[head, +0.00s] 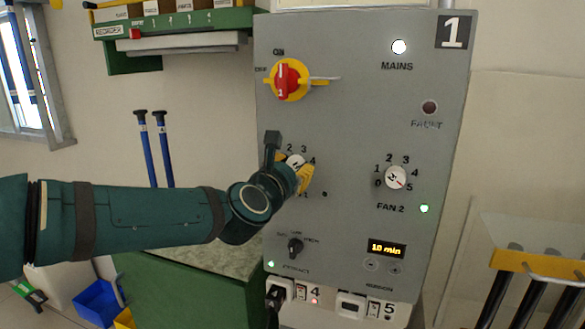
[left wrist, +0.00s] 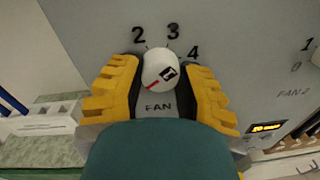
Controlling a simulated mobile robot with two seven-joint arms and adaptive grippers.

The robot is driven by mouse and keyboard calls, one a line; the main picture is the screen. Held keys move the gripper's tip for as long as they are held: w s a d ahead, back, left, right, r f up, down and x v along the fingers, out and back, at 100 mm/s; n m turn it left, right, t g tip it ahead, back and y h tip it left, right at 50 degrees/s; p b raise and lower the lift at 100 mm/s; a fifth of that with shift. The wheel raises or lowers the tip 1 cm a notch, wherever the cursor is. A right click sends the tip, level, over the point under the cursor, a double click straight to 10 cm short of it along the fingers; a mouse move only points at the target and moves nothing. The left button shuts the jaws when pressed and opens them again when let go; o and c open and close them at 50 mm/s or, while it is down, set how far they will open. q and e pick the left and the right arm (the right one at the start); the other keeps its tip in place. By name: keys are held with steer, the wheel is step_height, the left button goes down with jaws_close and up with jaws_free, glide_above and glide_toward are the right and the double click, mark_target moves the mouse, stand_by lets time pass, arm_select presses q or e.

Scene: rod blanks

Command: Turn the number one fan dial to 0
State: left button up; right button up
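The number one fan dial (left wrist: 160,69) is a white round knob with a red pointer line and a black mark. In the left wrist view its red line points down and left; the numbers 2, 3 and 4 show above it, while 0 is hidden. My left gripper (left wrist: 161,70) has its yellow, dark-padded fingers on both sides of the dial, and the pads appear to press on it. In the head view the dial (head: 296,160) is partly covered by my left gripper (head: 293,167). My right gripper is in neither view.
The grey panel (head: 345,130) also carries a red and yellow switch (head: 289,80) above, the fan 2 dial (head: 396,177) to the right, and a black selector knob (head: 295,246) below. A green shelf (head: 200,22) hangs at upper left.

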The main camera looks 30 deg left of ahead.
arm_select(q)
steer(key=o, duration=0.4)
steer(key=shift+a+f, duration=0.1)
steer(key=shift+f, duration=0.05)
steer(key=shift+o, duration=0.2)
steer(key=s+d, duration=0.2)
steer(key=s, duration=0.9)
steer(key=shift+s+d+r, duration=0.15)
steer(key=shift+s+r, duration=0.1)
steer(key=shift+s, duration=0.15)
